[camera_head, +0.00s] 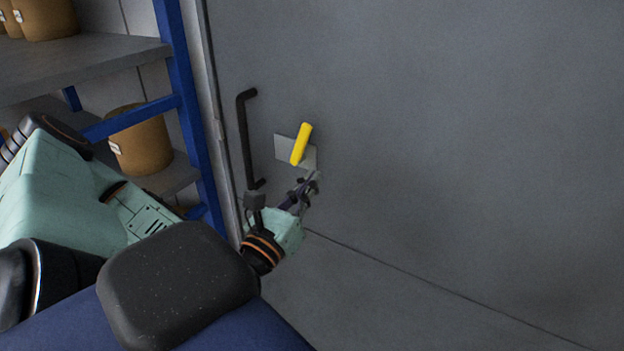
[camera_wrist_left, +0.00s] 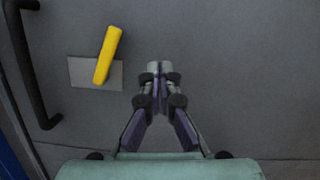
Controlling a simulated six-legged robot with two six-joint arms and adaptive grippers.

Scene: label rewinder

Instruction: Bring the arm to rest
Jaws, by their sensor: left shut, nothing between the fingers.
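My left arm comes in from the left in the head view. Its gripper (camera_head: 312,180) is in front of the grey door, just below a yellow lever (camera_head: 301,144) on a pale plate (camera_head: 283,147). In the left wrist view my left gripper (camera_wrist_left: 154,68) is shut and empty, its fingertips together. There the yellow lever (camera_wrist_left: 107,55) stands tilted on its plate (camera_wrist_left: 84,72), to the left of the fingers and apart from them. My right gripper is in neither view.
A black pull handle (camera_head: 245,140) is fixed on the grey door (camera_head: 450,150), left of the lever. A blue-framed shelf (camera_head: 185,100) with brown containers (camera_head: 141,140) stands at the left. The door surface to the right is bare.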

